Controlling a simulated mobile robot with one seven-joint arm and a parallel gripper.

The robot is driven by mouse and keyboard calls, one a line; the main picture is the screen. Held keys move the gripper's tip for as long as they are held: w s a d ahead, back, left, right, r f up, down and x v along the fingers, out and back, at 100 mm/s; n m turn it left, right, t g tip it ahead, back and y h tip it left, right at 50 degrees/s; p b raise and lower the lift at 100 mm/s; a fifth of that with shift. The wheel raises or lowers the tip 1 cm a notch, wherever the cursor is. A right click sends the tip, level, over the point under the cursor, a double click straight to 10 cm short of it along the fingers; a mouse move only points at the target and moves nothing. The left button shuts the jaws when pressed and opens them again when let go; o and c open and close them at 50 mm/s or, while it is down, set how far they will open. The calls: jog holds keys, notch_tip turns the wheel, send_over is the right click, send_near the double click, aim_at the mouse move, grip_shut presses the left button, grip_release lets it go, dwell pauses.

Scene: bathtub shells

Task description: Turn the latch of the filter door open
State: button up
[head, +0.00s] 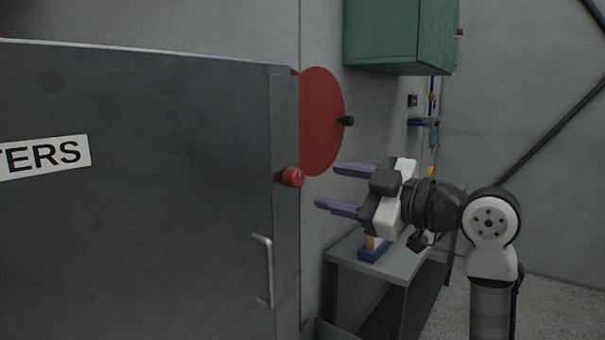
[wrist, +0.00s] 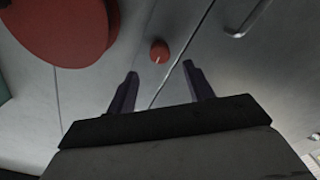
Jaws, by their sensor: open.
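The filter door (head: 150,210) is a large dark grey panel at the left of the head view, with a label ending in "TERS". A small red latch knob (head: 292,177) sits at its right edge. The latch also shows in the wrist view (wrist: 159,51), with a pale line on its face, ahead of my fingers and between their lines. My gripper (head: 325,187) is open and empty, its two purple fingers pointing left toward the latch. In the head view the fingertips are just right of the latch and appear apart from it.
A red disc (head: 322,122) with a black knob (head: 347,121) is on the wall behind the door edge. A metal handle (head: 264,270) is below the latch. A green cabinet (head: 395,35) hangs above. A grey table (head: 385,262) with a blue object stands below my gripper.

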aim_at(300, 179)
jog(key=p+x, duration=0.1)
jog(key=x, duration=0.6)
jog(key=shift+w, duration=0.1)
jog(key=c, duration=1)
